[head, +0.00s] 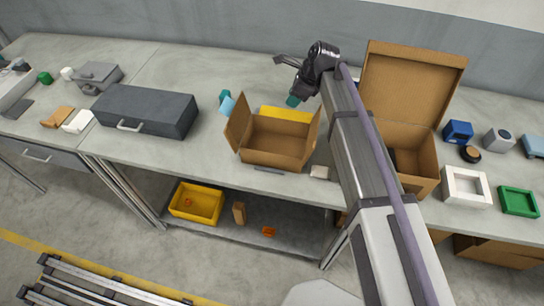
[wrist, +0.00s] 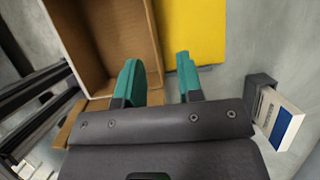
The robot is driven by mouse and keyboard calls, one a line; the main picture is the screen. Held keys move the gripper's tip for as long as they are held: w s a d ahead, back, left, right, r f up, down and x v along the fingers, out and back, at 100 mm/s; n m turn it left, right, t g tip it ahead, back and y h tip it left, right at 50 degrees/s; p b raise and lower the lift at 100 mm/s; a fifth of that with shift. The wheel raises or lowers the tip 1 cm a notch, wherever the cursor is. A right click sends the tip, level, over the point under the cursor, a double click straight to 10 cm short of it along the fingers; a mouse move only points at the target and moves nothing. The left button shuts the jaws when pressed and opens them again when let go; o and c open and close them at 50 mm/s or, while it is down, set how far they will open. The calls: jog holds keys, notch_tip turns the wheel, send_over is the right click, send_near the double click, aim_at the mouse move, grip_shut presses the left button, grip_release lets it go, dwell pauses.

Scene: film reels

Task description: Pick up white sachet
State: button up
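I cannot tell for sure which thing is the white sachet. A small flat white piece (head: 319,172) lies at the table's front edge, right of the open cardboard box (head: 272,153). Another white flat item (head: 78,121) lies at the left beside a brown one. My gripper (head: 293,100) is above the table behind the cardboard box, far from the left white item.
A dark grey case (head: 145,110) stands left of the box. A taller open carton (head: 415,85) stands right of my arm. A white and blue block (wrist: 279,117) in a dark holder is right of my gripper. A yellow bin (head: 197,202) is on the lower shelf.

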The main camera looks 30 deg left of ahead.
aim_at(280, 120)
jog(key=shift+s+d+f, duration=0.1)
jog(key=shift+s+f, duration=0.25)
jog(key=shift+s, duration=0.2)
jog(key=b+x, duration=0.9)
jog(key=x, duration=0.1)
jog(key=shift+s+d+f+b, duration=0.1)
jog(key=shift+f+b, duration=0.3)
jog(key=shift+r, duration=0.25)
grip_shut()
